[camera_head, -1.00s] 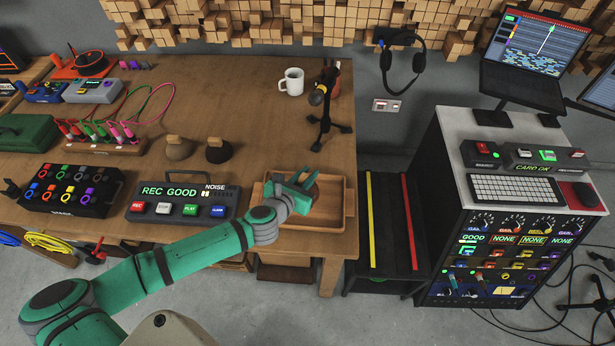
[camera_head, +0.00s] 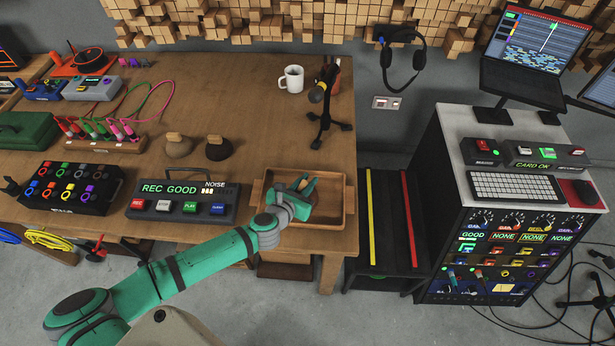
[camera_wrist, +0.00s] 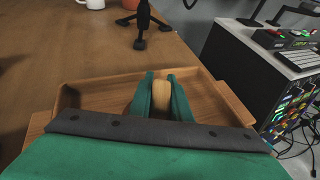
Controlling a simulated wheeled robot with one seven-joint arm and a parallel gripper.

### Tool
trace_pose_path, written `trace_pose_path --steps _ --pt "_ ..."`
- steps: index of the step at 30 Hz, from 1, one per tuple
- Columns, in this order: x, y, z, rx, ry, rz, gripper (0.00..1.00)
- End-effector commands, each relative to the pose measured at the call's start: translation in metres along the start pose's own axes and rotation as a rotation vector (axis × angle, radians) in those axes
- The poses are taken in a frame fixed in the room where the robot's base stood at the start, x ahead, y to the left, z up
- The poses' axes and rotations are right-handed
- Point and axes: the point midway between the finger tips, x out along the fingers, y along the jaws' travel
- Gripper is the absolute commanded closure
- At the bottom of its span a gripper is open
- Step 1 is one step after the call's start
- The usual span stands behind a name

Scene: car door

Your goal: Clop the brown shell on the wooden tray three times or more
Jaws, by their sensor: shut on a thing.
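The wooden tray (camera_head: 349,207) sits at the front right of the wooden table and also fills the middle of the wrist view (camera_wrist: 222,107). My gripper (camera_head: 307,183) is over the tray. In the wrist view its two green fingers (camera_wrist: 161,88) are shut on the light wooden grip of the brown shell (camera_wrist: 161,97). In the head view the brown shell (camera_head: 326,187) shows only in part behind the fingers, low in the tray. Whether its underside touches the tray floor is hidden.
Two similar grip-topped shells, one brownish (camera_head: 178,149) and one black (camera_head: 217,152), stand behind a recorder (camera_head: 182,203) reading "REC GOOD". A microphone on a tripod (camera_head: 325,110) and a white mug (camera_head: 291,80) stand behind the tray. A rack (camera_head: 500,230) is at the right.

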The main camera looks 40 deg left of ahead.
Motion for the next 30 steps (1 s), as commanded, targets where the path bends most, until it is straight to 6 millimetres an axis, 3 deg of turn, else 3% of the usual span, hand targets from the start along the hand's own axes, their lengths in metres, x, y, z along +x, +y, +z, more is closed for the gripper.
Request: trace_pose_path --steps 7,22,30 --pt "-0.002 0.0 0.004 0.002 0.0 -0.001 1.0" --pt "-0.017 0.0 0.042 0.002 0.001 -0.001 1.0" --pt "-0.02 0.0 0.047 0.0 0.001 0.0 1.0"
